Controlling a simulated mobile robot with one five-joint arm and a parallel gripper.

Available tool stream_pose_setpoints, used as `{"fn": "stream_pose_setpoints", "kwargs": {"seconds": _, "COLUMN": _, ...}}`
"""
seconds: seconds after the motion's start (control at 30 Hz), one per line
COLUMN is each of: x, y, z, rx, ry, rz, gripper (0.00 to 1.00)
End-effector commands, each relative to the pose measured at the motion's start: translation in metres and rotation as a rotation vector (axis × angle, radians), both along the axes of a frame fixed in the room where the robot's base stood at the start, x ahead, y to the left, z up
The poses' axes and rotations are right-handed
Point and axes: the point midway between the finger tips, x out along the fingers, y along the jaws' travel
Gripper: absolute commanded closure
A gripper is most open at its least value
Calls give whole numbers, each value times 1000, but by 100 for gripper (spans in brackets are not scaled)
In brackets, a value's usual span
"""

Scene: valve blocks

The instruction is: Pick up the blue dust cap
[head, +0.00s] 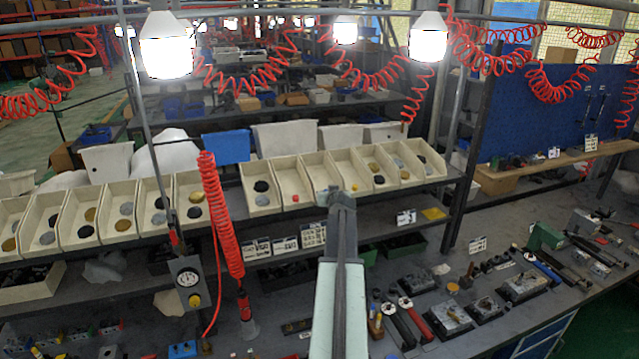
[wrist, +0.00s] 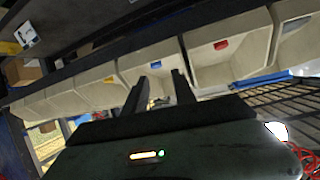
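A small blue piece, which looks like the blue dust cap (wrist: 156,65), lies in a cream bin (wrist: 138,57) in the wrist view. My gripper (wrist: 159,77) is open there. Its two dark fingers point toward that bin, with the blue piece just beyond and between the tips. The fingers hold nothing that I can see. In the head view my gripper (head: 341,196) is in front of the bin row, and I cannot make out the blue piece there.
A red piece (wrist: 221,44) lies in the neighbouring bin. The bins (head: 262,187) stand side by side with thin walls between them, several holding dark, grey or yellow discs. A red coiled hose (head: 222,215) hangs left of my arm. Tools and metal blocks (head: 448,316) cover the bench below.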

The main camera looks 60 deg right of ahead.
Motion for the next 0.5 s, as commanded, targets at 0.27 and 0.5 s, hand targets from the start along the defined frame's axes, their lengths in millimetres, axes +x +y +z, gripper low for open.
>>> {"fn": "stream_pose_setpoints", "kwargs": {"seconds": 0.27, "x": 4, "y": -15, "z": -5, "rx": -7, "ry": -5, "rz": -9, "gripper": 68}}
{"fn": "stream_pose_setpoints", "kwargs": {"seconds": 0.5, "x": 14, "y": -25, "z": -11, "rx": -7, "ry": -4, "rz": -9, "gripper": 68}}
